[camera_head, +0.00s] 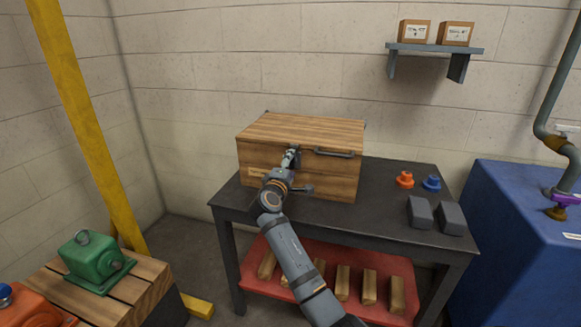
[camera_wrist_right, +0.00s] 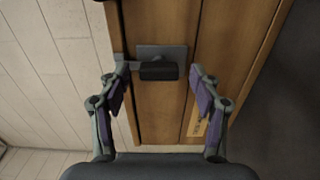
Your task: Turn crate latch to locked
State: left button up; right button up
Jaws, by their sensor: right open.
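The wooden crate (camera_head: 270,130) stands closed on the dark table. My right gripper (camera_head: 291,153) is at the upper front of the crate. In the right wrist view, the crate's latch (camera_wrist_right: 158,71) is a dark block on a grey plate (camera_wrist_right: 160,51) fixed to the wood. My right gripper (camera_wrist_right: 159,70) is open, with one finger on each side of the latch and a gap to the block on the right. In the head view the latch is mostly hidden by the gripper. My left gripper does not show.
An orange knob (camera_head: 404,180), a blue knob (camera_head: 431,183) and two grey blocks (camera_head: 420,213) are on the table's right. A red lower shelf (camera_head: 393,262) holds several wooden bars. A green motor (camera_head: 95,258) stands left.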

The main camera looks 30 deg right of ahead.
jog(key=v, duration=0.7)
jog(key=shift+s+a, duration=0.2)
